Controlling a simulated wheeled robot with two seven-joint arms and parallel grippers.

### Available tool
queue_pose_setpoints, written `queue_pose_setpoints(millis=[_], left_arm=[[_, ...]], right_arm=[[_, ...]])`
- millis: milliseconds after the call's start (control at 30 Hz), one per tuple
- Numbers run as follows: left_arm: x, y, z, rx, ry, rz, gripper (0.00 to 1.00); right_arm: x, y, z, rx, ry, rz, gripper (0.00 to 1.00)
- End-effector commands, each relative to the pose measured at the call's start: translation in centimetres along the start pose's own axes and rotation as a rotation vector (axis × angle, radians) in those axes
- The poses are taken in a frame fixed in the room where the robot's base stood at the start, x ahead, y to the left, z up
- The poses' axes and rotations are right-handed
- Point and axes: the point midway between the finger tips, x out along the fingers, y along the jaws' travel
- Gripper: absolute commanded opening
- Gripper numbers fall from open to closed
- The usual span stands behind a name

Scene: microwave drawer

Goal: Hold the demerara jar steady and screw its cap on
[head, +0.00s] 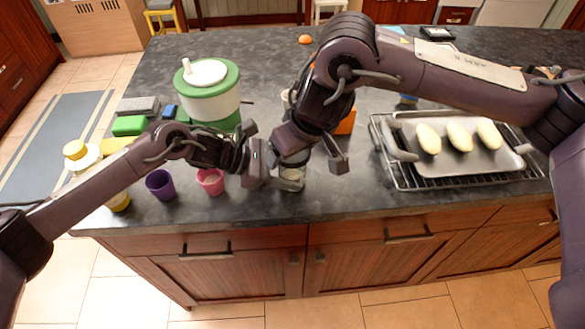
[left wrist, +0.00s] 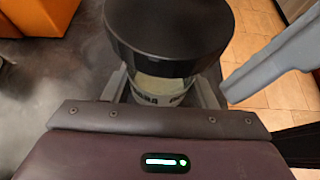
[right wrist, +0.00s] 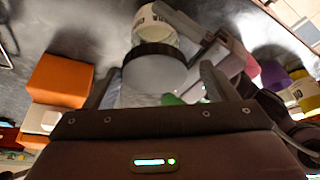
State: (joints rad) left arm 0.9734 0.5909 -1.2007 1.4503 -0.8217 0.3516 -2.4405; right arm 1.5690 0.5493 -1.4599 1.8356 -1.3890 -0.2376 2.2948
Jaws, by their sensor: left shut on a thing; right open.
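The demerara jar (head: 291,174) stands upright on the dark counter near its front edge. It is clear with pale contents and a printed label, which shows in the left wrist view (left wrist: 165,88). My left gripper (head: 287,177) is shut on the jar's body from the left. The black cap (left wrist: 170,30) sits on the jar's mouth; it also shows in the right wrist view (right wrist: 155,68). I cannot tell how tightly it is threaded. My right gripper (right wrist: 160,88) is open above the jar, its fingers on either side of the cap with gaps showing.
A pink cup (head: 210,182) and a purple cup (head: 160,185) stand left of the jar. A green-and-white canister (head: 208,95) is behind them. An orange block (head: 346,123) lies behind my right gripper. A tray (head: 455,158) on a rack is at the right.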

Motion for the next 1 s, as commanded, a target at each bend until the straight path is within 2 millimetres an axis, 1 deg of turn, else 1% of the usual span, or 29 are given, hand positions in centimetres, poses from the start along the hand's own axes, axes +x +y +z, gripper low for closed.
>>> queue_pose_setpoints(millis=[167,267,400,500,633,900,1000], left_arm=[[-0.01,0.01,0.02,0.000,0.000,0.000,0.11],[-0.01,0.01,0.02,0.000,0.000,0.000,0.11],[0.01,0.03,0.04,0.000,-0.001,0.001,0.11],[0.03,0.04,0.06,0.000,-0.001,0.002,0.11],[0.06,0.06,0.08,0.000,-0.001,0.002,0.11],[0.09,0.10,0.11,0.000,-0.002,0.004,0.11],[0.08,0.12,0.11,0.000,-0.002,0.004,0.11]], right_arm=[[-0.01,-0.01,-0.02,-0.003,0.000,-0.001,0.79],[-0.01,-0.01,-0.03,-0.002,0.000,-0.001,0.67],[-0.01,-0.14,-0.03,-0.002,0.001,-0.004,0.48],[-0.02,-0.26,-0.03,-0.004,0.001,-0.006,0.38],[0.00,-0.50,-0.03,0.036,0.000,0.008,0.38],[-0.08,-0.60,-0.11,0.302,0.001,0.119,0.38],[-0.03,-0.57,-0.04,0.353,-0.001,0.137,0.38]])
